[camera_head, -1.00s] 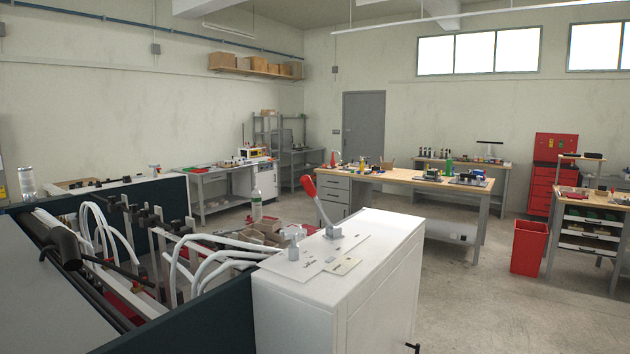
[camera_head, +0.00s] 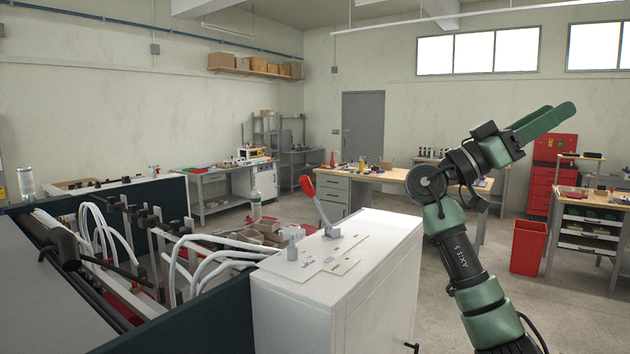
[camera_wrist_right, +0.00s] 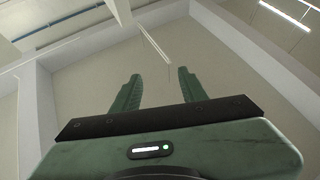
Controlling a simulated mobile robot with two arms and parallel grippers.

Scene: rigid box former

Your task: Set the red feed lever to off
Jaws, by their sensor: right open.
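The red feed lever (camera_head: 307,186) has a red grip on a bare metal shaft. It rises from a grey base on top of the white cabinet (camera_head: 383,236), tilted with its grip toward the left. My right gripper (camera_head: 562,112) is raised in the air to the right of the cabinet, well apart from the lever, its fingers pointing up and right. In the right wrist view its two green fingers (camera_wrist_right: 157,85) are spread apart with nothing between them. The left gripper is not in view.
A smaller grey knob (camera_head: 292,236) and label plates (camera_head: 340,266) are beside the lever. The machine with white tubes (camera_head: 190,255) adjoins the cabinet's left. A workbench (camera_head: 390,176) stands behind. A red bin (camera_head: 527,248) stands on the floor at right.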

